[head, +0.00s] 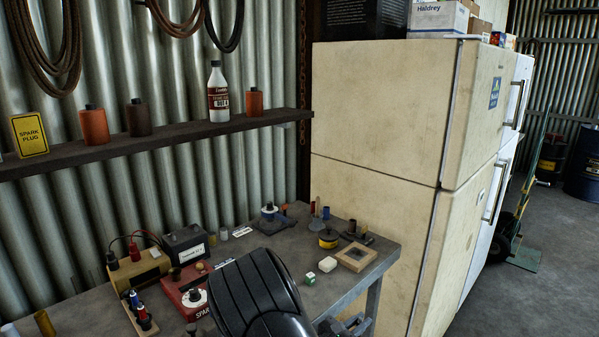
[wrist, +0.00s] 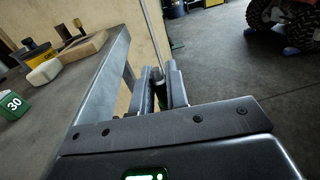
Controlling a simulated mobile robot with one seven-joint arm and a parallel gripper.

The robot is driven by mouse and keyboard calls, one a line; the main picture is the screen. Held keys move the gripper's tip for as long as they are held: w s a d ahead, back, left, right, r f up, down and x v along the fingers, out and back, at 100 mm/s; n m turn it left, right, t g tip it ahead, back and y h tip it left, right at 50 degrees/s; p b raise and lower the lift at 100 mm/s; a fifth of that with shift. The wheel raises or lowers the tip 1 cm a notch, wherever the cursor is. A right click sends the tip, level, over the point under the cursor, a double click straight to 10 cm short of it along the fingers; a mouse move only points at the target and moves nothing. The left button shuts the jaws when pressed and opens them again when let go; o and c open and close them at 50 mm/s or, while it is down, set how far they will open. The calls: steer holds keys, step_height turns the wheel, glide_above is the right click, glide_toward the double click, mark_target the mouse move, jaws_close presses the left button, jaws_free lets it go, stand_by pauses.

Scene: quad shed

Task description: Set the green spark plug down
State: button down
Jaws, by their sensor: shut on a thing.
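The gripper is beside the front right edge of the workbench, out over the floor. In the head view my gripper (head: 345,325) is low in the picture, partly behind my dark arm, and its hold is not clear there.
The grey workbench (head: 325,285) carries a wooden frame (head: 356,257), a yellow tin (head: 328,239), a white block (head: 328,264), a green "30" cube (head: 309,279), a red box (head: 184,292) and a plug rack (head: 139,312). A cream fridge (head: 375,185) stands behind its right end.

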step_height(320, 180, down, 7)
step_height(320, 180, up, 12)
steer(key=w+a+n+t+y, duration=0.1)
steer(key=w+n+t+y, duration=0.1)
steer(key=n+t+y, duration=0.3)
steer(key=n+y, duration=0.1)
steer(key=y, duration=0.2)
steer(key=shift+w+r+n+t+y, duration=0.15)
steer(key=shift+w+n+t+y, duration=0.2)
steer(key=shift+n+t+y, duration=0.05)
